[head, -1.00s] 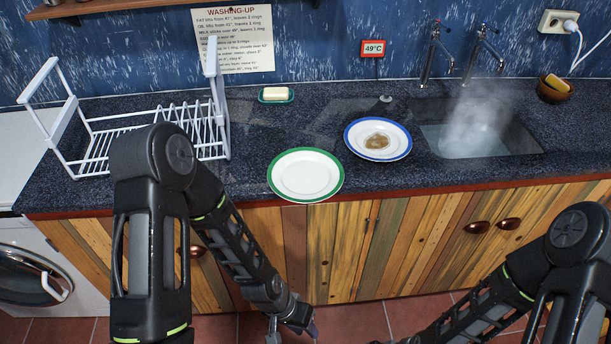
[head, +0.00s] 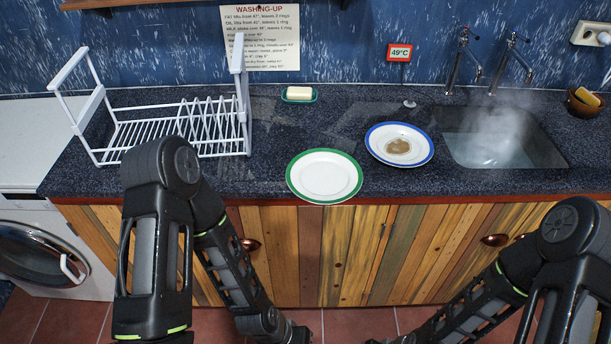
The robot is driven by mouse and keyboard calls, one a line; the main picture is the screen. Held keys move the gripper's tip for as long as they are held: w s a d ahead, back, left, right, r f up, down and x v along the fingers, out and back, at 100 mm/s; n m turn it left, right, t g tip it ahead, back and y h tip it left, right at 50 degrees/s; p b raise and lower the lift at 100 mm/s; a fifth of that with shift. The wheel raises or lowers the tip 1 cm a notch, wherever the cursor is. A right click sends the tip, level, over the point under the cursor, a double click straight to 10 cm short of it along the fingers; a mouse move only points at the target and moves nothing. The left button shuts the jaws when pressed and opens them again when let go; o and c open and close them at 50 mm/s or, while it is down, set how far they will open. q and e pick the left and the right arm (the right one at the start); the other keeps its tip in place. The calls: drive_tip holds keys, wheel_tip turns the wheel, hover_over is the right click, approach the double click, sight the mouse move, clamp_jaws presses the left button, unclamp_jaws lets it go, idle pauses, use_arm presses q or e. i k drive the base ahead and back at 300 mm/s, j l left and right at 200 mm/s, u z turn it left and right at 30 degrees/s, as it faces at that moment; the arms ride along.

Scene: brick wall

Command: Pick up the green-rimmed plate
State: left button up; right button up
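The green-rimmed plate (head: 324,176) is white and looks clean. It lies near the front edge of the dark countertop, left of the blue-rimmed plate (head: 399,145), which has a brown stain in its middle. Nothing covers the green-rimmed plate. My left arm comes down in front of the counter at the left, and my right arm at the lower right.
A white dish rack (head: 176,127) stands at the left of the counter (head: 272,125). Soap lies in a green dish (head: 299,95) at the back. A steaming sink (head: 503,140) with two taps is at the right, beside a brown bowl (head: 583,103). Wooden cabinets are below.

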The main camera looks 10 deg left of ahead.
sight(320, 176)
drive_tip(key=i+l+u, duration=0.1)
drive_tip(key=l+u, duration=0.3)
drive_tip(key=l, duration=0.15)
drive_tip(key=l+u, duration=0.4)
drive_tip(key=l, duration=0.95)
drive_tip(key=k+l+u, duration=0.1)
drive_tip(key=l, duration=0.7)
drive_tip(key=k+l+u, duration=0.1)
drive_tip(key=l, duration=0.65)
